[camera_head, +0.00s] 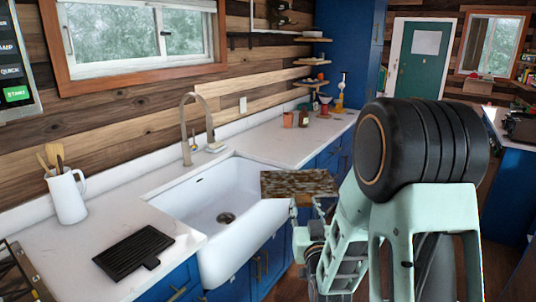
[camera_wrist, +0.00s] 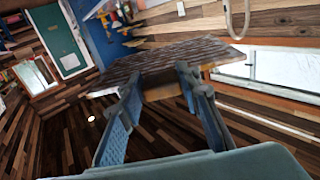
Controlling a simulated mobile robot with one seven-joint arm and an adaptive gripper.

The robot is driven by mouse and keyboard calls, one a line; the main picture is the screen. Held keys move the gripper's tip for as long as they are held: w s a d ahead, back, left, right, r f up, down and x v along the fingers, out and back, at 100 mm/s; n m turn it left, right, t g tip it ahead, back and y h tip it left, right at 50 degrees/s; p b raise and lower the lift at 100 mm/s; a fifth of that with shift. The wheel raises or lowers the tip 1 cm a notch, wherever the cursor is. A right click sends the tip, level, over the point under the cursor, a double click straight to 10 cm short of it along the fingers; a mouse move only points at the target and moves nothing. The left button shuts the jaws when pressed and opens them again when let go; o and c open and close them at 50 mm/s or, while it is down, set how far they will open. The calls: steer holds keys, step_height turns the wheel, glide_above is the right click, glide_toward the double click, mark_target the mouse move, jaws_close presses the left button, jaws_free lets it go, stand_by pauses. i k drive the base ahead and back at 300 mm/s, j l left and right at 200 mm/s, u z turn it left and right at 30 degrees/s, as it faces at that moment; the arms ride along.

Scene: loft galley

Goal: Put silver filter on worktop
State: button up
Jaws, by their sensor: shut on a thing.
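My gripper (camera_head: 309,208) is shut on a flat rectangular panel (camera_head: 298,183), which I take to be the silver filter. Its ridged face looks mottled brown and grey. I hold it roughly level above the right front edge of the white sink. In the wrist view the panel (camera_wrist: 165,58) lies across both fingertips (camera_wrist: 158,84), with its near edge between them. The white worktop (camera_head: 85,246) runs left of the sink and continues behind and right of it (camera_head: 270,143). The panel is apart from the worktop.
A black ridged panel with a tab (camera_head: 133,250) lies on the left worktop near a white jug of wooden spoons (camera_head: 67,196). The deep sink (camera_head: 215,205) has a tall tap (camera_head: 190,130). Small pots (camera_head: 303,118) stand farther right. Worktop between sink and pots is clear.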

mark_target(286, 149)
steer(key=i+l+z, duration=0.2)
steer(key=i+z, duration=0.6)
steer(key=i, duration=0.85)
steer(key=i+l+u, duration=0.1)
steer(key=i, duration=0.4)
steer(key=i+l+u, duration=0.1)
steer(key=i, duration=0.4)
steer(key=i+l+u, duration=0.2)
steer(key=i+u, duration=0.15)
steer(key=i, duration=0.2)
steer(key=i+l+u, duration=0.4)
steer(key=i, duration=0.15)
